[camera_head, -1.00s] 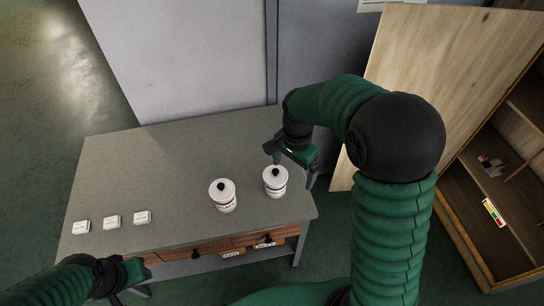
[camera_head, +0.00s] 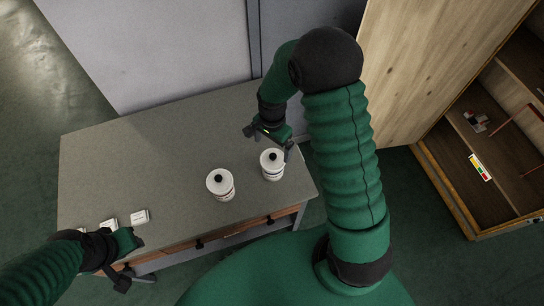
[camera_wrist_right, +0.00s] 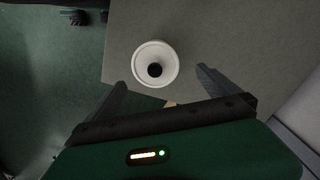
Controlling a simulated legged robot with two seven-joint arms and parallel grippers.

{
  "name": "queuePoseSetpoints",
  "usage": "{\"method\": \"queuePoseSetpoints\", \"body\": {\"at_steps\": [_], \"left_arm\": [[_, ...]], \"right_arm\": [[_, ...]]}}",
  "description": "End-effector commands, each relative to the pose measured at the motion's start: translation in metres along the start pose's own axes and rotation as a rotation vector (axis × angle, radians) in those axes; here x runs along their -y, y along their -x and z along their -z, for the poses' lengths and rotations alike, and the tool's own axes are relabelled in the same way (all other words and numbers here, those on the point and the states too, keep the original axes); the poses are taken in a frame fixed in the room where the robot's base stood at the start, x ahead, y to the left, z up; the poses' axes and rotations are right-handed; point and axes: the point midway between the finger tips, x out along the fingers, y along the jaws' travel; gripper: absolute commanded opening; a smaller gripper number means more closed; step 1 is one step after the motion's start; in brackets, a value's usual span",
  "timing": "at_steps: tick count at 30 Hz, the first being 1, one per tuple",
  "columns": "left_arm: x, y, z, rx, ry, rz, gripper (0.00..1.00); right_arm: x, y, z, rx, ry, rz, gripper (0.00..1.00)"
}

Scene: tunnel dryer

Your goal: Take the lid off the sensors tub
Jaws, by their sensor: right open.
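Two white tubs with white lids and black knobs stand upright on the grey bench: a left tub (camera_head: 220,184) and a right tub (camera_head: 272,165). Their label print is too small to read, so I cannot tell which is the sensors tub. Both lids are on. My right gripper (camera_head: 268,142) is open and empty, just behind and above the right tub. In the right wrist view, one tub (camera_wrist_right: 154,64) shows from above, lid and knob just beyond and between the open fingertips (camera_wrist_right: 161,78). My left gripper (camera_head: 130,262) is at the bench's front left; its jaws are unclear.
Small white blocks (camera_head: 139,217) lie at the left front of the bench (camera_head: 130,165), partly hidden by my left arm. Drawers (camera_head: 225,236) run below the front edge. An open wooden cabinet (camera_head: 440,165) stands at right. The bench's middle and back are clear.

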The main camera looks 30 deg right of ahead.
Motion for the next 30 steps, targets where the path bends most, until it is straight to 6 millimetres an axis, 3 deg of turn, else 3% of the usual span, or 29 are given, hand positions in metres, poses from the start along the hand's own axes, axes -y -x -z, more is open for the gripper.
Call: {"method": "queuePoseSetpoints", "body": {"at_steps": [9,17,30], "left_arm": [[0.000,0.015,0.004,-0.001,0.000,0.000,0.36],[0.000,0.014,0.003,0.000,0.000,0.000,0.36],[0.000,0.014,0.003,0.000,0.000,0.000,0.36]], "right_arm": [[-0.006,-0.047,0.000,0.002,-0.002,0.001,1.00],[-0.004,-0.053,0.000,0.001,-0.001,0.002,0.99],[-0.004,-0.052,0.000,0.001,-0.001,0.003,0.44]]}}
